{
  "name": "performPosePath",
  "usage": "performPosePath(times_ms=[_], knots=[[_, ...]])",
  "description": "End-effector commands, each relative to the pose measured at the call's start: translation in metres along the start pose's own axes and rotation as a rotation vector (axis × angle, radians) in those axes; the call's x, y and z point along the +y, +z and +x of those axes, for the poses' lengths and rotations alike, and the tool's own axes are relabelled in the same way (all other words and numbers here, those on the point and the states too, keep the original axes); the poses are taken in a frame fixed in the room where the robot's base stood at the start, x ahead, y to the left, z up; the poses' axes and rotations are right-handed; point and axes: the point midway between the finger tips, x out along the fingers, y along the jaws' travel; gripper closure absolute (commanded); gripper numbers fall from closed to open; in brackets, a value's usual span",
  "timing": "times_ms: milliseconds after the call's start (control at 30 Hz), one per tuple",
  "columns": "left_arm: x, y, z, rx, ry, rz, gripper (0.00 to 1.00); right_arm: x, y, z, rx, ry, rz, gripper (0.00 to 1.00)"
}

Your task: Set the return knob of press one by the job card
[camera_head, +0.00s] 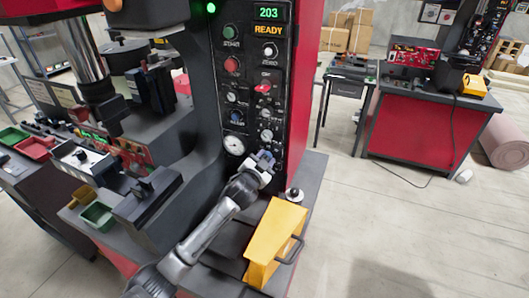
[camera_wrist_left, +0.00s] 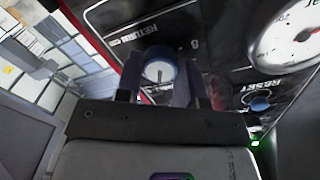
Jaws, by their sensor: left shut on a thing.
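Press one's black control panel (camera_head: 252,85) carries a green "203" display and an amber "READY" sign in the head view. My left gripper (camera_head: 264,159) is at the panel's lower end, below the white gauge. In the left wrist view the return knob (camera_wrist_left: 160,73), with a pale face, a dark pointer mark and a blue rim, sits between the two fingers. The gripper is shut on it. The "RETURN" label (camera_wrist_left: 153,32) is beside it; scale marks are mostly hidden. I cannot make out a job card. My right gripper is not in view.
The blue reset button (camera_wrist_left: 259,104) and the gauge (camera_wrist_left: 290,38) are close by in the left wrist view. A yellow box-like piece with a handle (camera_head: 274,238) stands on the press base near my forearm. A second red station (camera_head: 420,125) stands right.

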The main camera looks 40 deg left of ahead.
Motion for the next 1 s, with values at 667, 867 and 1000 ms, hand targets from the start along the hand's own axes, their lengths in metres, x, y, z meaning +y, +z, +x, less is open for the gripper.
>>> performPosePath(times_ms=[667,867,1000], knots=[[0.000,-0.001,0.000,-0.011,0.002,0.366,0.88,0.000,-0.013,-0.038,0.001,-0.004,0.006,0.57],[0.001,0.000,0.000,-0.012,0.002,0.388,0.88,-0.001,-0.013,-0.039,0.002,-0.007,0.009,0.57],[0.001,0.000,0.000,-0.011,0.002,0.391,0.88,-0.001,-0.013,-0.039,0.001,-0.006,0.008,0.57]])
